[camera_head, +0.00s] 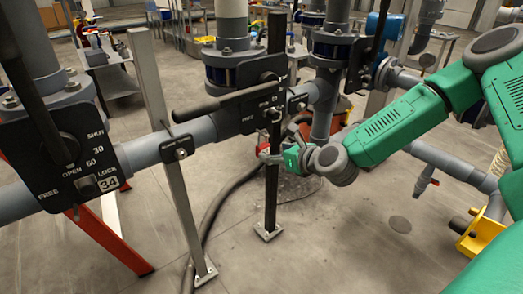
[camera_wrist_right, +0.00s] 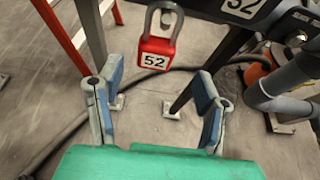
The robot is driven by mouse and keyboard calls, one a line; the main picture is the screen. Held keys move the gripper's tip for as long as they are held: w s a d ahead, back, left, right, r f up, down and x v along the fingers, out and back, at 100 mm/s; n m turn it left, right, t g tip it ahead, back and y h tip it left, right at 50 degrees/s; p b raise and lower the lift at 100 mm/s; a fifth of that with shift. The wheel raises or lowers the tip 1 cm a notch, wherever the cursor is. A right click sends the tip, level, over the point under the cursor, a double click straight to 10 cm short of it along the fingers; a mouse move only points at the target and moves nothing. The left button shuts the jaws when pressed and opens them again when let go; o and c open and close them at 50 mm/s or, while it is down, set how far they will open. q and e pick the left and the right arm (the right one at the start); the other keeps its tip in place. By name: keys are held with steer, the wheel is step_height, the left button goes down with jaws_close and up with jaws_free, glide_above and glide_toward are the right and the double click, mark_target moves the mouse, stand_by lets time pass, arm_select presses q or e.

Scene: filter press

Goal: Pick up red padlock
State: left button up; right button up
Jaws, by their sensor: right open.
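The red padlock (camera_wrist_right: 156,56) shows in the right wrist view, with a grey shackle at its top and a white label reading 52. In the head view, a small red patch, likely the padlock (camera_head: 263,147), shows by the dark post. My right gripper (camera_wrist_right: 158,78) is open and empty. Its blue-grey fingers stand to either side below the padlock, with no visible contact. In the head view, my right gripper (camera_head: 275,143) is beside the post. My left gripper is not in view.
A black valve lever (camera_head: 215,106) and a horizontal grey pipe (camera_head: 142,152) cross near the right gripper. The dark post (camera_head: 271,190) stands on the floor below. A black plate marked 32 (camera_wrist_right: 243,8) is at the upper right.

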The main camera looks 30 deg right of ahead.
mark_target(266, 151)
steer(key=x, duration=0.5)
steer(key=shift+w+a, duration=0.15)
steer(key=shift+a, duration=0.1)
steer(key=shift+w+a+f, duration=0.1)
steer(key=shift+w+a, duration=0.05)
steer(key=shift+w, duration=0.1)
steer(key=c, duration=1.3)
